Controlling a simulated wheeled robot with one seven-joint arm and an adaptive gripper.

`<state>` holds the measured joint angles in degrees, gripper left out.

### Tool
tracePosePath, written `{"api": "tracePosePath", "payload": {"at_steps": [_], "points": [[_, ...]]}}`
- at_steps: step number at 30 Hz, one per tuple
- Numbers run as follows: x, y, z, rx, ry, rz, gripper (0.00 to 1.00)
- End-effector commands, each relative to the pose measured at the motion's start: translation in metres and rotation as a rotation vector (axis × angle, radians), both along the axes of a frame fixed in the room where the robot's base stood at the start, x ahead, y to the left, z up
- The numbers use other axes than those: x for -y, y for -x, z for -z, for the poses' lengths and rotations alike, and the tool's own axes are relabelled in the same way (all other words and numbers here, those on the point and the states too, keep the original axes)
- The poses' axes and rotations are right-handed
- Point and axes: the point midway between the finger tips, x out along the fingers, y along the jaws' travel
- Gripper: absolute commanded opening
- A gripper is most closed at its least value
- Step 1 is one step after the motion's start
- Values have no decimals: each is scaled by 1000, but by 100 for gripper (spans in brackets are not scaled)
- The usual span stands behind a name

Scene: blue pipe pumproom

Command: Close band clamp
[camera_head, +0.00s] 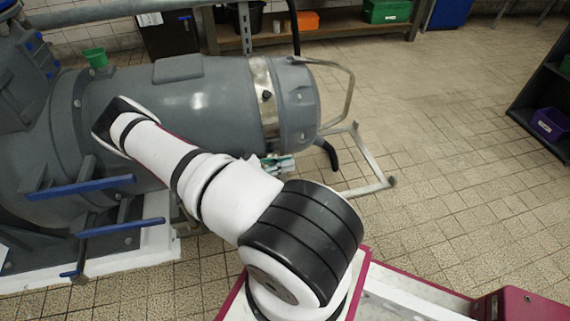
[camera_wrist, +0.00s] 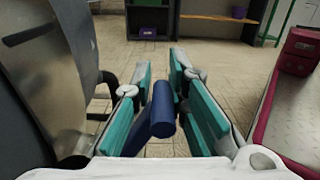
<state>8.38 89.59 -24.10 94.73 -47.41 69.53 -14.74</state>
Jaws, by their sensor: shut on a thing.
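The metal band clamp (camera_head: 264,97) wraps the grey pump cylinder near its right end. In the wrist view the shiny band (camera_wrist: 45,62) curves along the left side. My gripper (camera_wrist: 162,88) has teal-padded fingers on both sides of a dark blue cylindrical handle (camera_wrist: 163,118) and is shut on it. The handle points toward the wrist camera; where it joins the clamp is hidden. In the head view my gripper (camera_head: 278,163) shows only partly, low beside the pump's right end, behind my arm.
The grey pump (camera_head: 200,95) fills the left. A bent metal frame (camera_head: 365,165) sticks out right of it. Blue levers (camera_head: 80,187) stand at lower left. A shelf (camera_head: 340,22) is at the back and a dark rack (camera_head: 545,95) at right. The tiled floor (camera_head: 450,140) between is clear.

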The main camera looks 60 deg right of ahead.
Motion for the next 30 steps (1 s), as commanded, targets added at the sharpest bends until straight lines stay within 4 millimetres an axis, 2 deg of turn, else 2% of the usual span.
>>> {"api": "tracePosePath", "payload": {"at_steps": [10, 11, 13, 23, 30], "points": [[1, -4, 5, 14, -9, -11, 0], [1, -4, 5, 14, -9, -11, 19], [1, -4, 5, 14, -8, -10, 33], [0, -3, 3, 9, -4, -6, 33], [-19, -26, 3, 12, -3, -9, 33]]}}
